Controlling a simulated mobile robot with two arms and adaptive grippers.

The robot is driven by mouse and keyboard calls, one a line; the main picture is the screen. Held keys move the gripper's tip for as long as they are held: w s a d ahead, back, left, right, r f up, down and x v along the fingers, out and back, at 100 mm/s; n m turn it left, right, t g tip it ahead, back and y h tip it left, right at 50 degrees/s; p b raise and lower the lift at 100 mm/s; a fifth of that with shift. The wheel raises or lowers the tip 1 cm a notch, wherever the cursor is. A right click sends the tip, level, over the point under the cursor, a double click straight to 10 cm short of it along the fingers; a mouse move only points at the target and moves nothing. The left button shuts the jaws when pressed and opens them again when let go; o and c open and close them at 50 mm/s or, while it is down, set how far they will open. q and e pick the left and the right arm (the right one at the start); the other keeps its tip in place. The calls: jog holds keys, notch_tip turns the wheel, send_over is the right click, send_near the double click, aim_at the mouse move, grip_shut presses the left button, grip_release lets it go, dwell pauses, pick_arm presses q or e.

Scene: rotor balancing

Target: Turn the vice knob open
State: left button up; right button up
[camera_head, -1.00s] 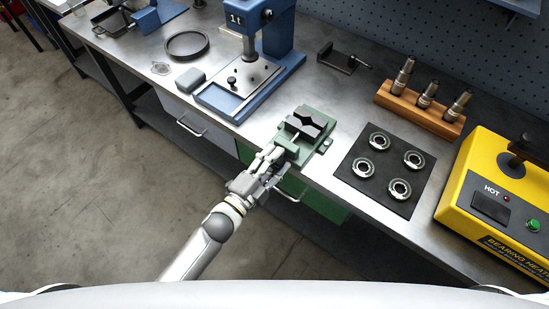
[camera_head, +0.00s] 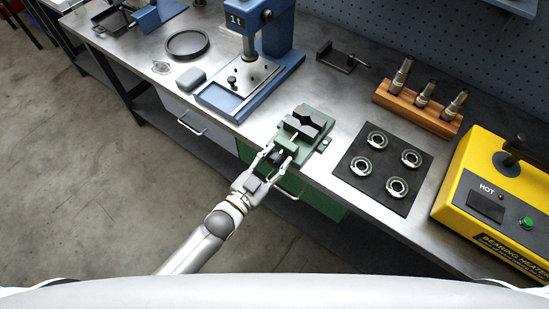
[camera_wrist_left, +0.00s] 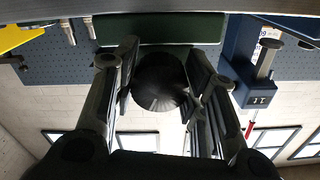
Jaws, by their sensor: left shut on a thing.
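The green vice (camera_head: 322,143) sits at the front edge of the steel bench in the head view, its two dark V-notched jaws (camera_head: 303,127) standing a little apart. Its dark round knob (camera_head: 277,156) faces the front, partly hidden by my fingers. The knob fills the middle of the left wrist view (camera_wrist_left: 160,82). My left gripper (camera_head: 275,159) reaches up from below and is shut on the knob, one finger on each side. My right gripper is in neither view.
A black mat (camera_head: 351,183) with several metal rings lies right of the vice. A yellow bearing heater (camera_head: 459,200) stands at the far right, a blue press (camera_head: 271,91) behind left. A wooden block (camera_head: 416,108) holds metal tools. A drawer handle (camera_head: 287,194) is below.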

pick_arm(q)
jog(key=n, duration=0.4)
jog(key=shift+f+n, duration=0.1)
jog(key=shift+n, duration=0.2)
dwell(0.5)
jog(key=o, duration=1)
jog(key=shift+s, duration=0.1)
jog(key=v, duration=1.2)
